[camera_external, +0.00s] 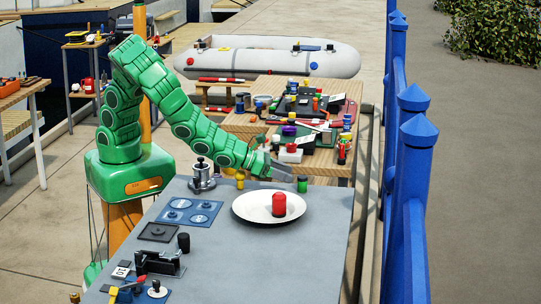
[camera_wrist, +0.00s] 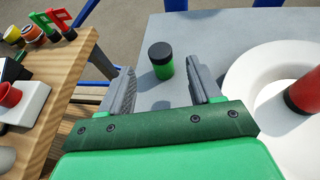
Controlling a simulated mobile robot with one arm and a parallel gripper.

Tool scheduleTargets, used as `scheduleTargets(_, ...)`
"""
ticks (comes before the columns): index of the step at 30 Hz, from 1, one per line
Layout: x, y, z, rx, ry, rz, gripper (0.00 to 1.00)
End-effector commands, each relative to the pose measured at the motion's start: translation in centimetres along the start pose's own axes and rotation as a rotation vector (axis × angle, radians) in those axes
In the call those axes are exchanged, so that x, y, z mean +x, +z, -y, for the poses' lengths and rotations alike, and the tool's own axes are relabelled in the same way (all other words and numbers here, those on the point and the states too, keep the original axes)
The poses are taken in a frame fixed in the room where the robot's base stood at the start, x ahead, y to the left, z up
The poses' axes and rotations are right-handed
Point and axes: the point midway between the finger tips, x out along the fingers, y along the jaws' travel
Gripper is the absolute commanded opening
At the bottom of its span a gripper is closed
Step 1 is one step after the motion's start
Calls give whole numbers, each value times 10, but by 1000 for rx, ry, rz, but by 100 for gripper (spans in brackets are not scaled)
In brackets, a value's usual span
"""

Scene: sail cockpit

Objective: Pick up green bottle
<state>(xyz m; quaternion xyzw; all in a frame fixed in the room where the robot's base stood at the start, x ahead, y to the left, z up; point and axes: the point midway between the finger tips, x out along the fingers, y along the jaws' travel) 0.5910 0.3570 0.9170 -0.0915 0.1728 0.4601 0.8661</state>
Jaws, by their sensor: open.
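The green bottle (camera_wrist: 162,66) has a black cap and stands upright on the grey table. In the wrist view it is ahead of my gripper (camera_wrist: 162,88), roughly midway between the two fingers' directions. My gripper is open and empty, with a finger on each side. In the external view the small green bottle (camera_external: 302,184) stands behind the white plate, near the table's far edge. There my gripper (camera_external: 288,172) is just left of it. I cannot tell from the views how far apart they are in depth.
A white plate (camera_external: 248,204) with a red object (camera_external: 279,204) on it lies close by; the red object also shows at right in the wrist view (camera_wrist: 303,92). A cluttered wooden table (camera_external: 240,126) is behind.

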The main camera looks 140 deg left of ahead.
Motion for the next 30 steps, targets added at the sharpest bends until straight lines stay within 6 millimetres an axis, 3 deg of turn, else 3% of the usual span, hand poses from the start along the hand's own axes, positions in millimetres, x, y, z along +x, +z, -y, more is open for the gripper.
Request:
scheduleTargets(22,55,-2,1,-2,0,3,63)
scheduleTargets(30,65,-3,0,0,2,1,63)
